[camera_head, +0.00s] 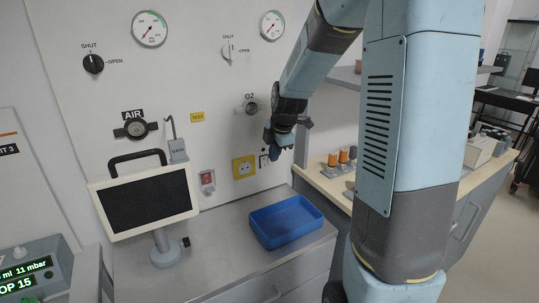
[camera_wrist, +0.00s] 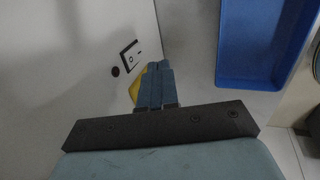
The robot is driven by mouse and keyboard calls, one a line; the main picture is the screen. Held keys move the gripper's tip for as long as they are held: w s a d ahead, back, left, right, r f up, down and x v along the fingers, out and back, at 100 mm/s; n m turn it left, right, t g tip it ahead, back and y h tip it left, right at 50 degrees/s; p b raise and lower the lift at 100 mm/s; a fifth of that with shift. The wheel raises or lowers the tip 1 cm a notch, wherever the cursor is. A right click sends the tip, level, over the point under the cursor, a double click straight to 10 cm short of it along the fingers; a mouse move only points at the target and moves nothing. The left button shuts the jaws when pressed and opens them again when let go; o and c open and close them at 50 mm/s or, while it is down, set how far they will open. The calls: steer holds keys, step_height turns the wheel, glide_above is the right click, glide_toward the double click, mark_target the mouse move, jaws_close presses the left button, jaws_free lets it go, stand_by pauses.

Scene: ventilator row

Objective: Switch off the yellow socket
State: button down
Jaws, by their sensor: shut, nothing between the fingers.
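The yellow socket (camera_head: 244,167) is on the wall panel, above the counter and left of my gripper in the head view. In the wrist view only a yellow edge (camera_wrist: 135,88) of it shows beside my fingers, which hide the rest. A black-framed white rocker switch (camera_wrist: 131,54) is on the wall just past my fingertips. In the head view, part of its dark frame (camera_head: 263,161) shows right of the socket. My gripper (camera_head: 272,150) is shut and empty, pointing down close to the wall. Its fingers (camera_wrist: 158,66) are together; I cannot tell whether they touch anything.
A blue tray (camera_head: 286,222) sits on the counter below my gripper. A monitor (camera_head: 145,205) stands left on the counter. A red switch (camera_head: 207,178) is left of the socket. The O2 fitting (camera_head: 248,107) is above it. Orange-topped items (camera_head: 343,156) stand on the right bench.

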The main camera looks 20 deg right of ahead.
steer(key=w+v, duration=0.1)
steer(key=v, duration=0.7)
steer(key=shift+w+r, duration=0.2)
steer(key=shift+r, duration=0.4)
steer(key=shift+s+a, duration=0.1)
steer(key=s+r+m, duration=0.2)
steer(key=s+m, duration=0.8)
steer(key=s, duration=0.3)
steer(key=s+a+r+m+t, duration=0.1)
steer(key=s+r+m, duration=0.2)
steer(key=s+m, duration=0.7)
steer(key=s, duration=0.3)
steer(key=shift+s+a+r+m+t+h, duration=0.15)
steer(key=shift+s+a+m+t+h, duration=0.15)
steer(key=shift+s+h, duration=0.1)
